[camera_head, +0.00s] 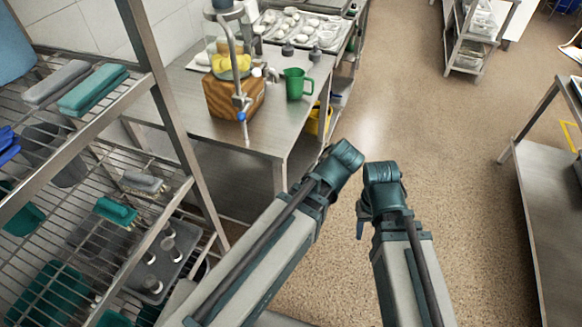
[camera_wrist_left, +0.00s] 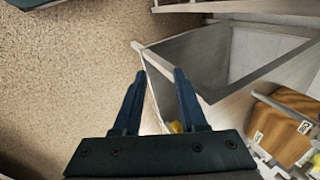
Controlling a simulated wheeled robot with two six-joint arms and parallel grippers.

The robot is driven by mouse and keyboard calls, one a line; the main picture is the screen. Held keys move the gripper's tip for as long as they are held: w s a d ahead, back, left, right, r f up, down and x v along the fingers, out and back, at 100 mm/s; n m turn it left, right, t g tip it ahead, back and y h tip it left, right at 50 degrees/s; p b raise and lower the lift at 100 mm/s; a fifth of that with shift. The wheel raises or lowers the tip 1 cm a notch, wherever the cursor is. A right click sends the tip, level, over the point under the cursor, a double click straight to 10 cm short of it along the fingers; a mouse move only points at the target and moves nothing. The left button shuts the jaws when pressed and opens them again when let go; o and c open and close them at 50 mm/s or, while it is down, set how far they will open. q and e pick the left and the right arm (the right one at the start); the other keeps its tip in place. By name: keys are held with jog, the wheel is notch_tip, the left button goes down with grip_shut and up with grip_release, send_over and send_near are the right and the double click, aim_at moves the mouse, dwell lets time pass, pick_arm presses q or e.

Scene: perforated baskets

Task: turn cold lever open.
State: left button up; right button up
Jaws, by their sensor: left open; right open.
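A metal faucet (camera_head: 235,62) with an upright pipe stands at the wooden box on the steel table in the head view. A small blue part (camera_head: 241,116) sits low on its pipe; I cannot tell for sure that this is the cold lever. My left gripper (camera_wrist_left: 158,72) is open and empty in the left wrist view, apart from the faucet. In the head view its fingers are hidden by the wrist. My right gripper (camera_head: 362,222) is at centre right over the floor, away from the faucet, its fingers mostly hidden; it is open.
The wooden box (camera_head: 222,103) and a green jug (camera_head: 293,83) stand on the steel table (camera_head: 185,88). A wire shelf rack (camera_head: 160,70) with baskets is at the left. Another steel table (camera_head: 545,185) is at the right. The floor (camera_head: 450,150) between is clear.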

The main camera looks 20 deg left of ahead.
pick_arm(q)
jog(key=shift+h, duration=0.6)
jog(key=w+a+r+p, duration=0.1)
jog(key=r+p, duration=0.1)
jog(key=w+a+r+p, duration=0.1)
jog(key=a+r+p, duration=0.1)
jog(key=r+p, duration=0.1)
jog(key=w+a+r+p, duration=0.1)
jog(key=r+p, duration=0.2)
jog(key=shift+a+r, duration=0.15)
jog(key=shift+a, duration=0.05)
grip_shut()
jog(key=w+a+r+t+h+p, duration=0.1)
jog(key=w+a+r+p, duration=0.2)
jog(key=a+r+p, duration=0.5)
jog(key=w+a+r+n+t+h+p, duration=0.1)
jog(key=w+a+r+t+p, duration=0.1)
jog(key=a+r+p, duration=0.7)
notch_tip(320, 180, up, 4)
jog(key=w+p, duration=0.1)
jog(key=p, duration=0.2)
jog(key=shift+a+f+n+h, duration=0.2)
jog(key=shift+a+n+h, duration=0.05)
jog(key=shift+n+h, duration=0.05)
